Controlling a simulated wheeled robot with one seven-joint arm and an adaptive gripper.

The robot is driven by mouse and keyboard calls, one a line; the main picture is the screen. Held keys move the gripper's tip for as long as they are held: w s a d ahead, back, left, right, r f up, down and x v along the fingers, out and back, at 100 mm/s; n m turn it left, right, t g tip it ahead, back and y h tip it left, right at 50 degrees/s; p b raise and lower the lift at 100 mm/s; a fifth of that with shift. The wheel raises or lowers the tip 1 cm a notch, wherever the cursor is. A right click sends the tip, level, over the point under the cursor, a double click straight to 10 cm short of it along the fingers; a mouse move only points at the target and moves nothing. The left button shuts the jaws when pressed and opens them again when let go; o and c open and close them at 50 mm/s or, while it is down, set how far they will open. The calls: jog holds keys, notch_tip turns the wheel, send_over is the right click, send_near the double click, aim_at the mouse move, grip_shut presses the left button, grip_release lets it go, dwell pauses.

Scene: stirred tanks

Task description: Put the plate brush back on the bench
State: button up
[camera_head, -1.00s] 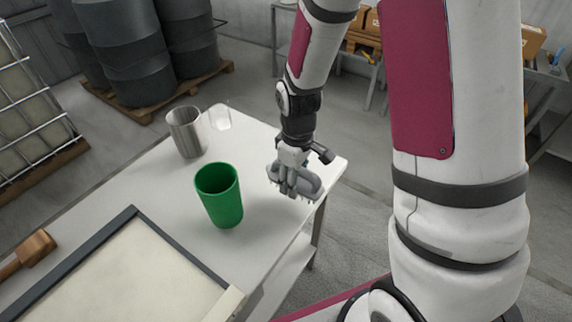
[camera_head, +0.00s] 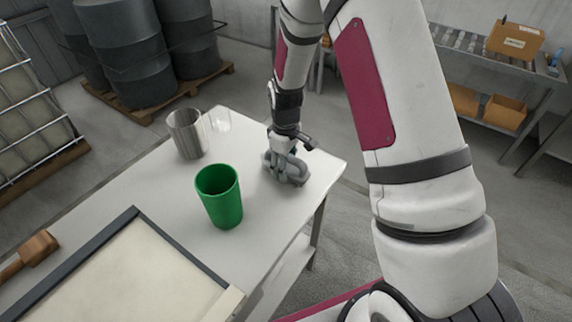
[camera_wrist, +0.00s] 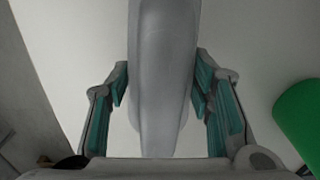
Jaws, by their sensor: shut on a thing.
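The plate brush (camera_head: 297,171) is a rounded grey piece over the far right part of the white bench (camera_head: 262,225). My gripper (camera_head: 284,160) is shut on it from above. In the wrist view the brush (camera_wrist: 163,75) runs upright between the teal-padded fingers of my gripper (camera_wrist: 160,95). The brush is at or just above the bench top; I cannot tell whether it touches. Its underside is hidden.
A green cup (camera_head: 220,196) stands close to the left of the brush. A metal beaker (camera_head: 187,134) and a clear glass (camera_head: 219,119) stand behind. A framed tray (camera_head: 130,275) and a brown mallet-like tool (camera_head: 36,250) lie at the front left.

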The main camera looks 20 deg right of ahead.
jog(key=shift+f, duration=0.15)
jog(key=o, duration=1.1)
jog(key=shift+o, duration=0.2)
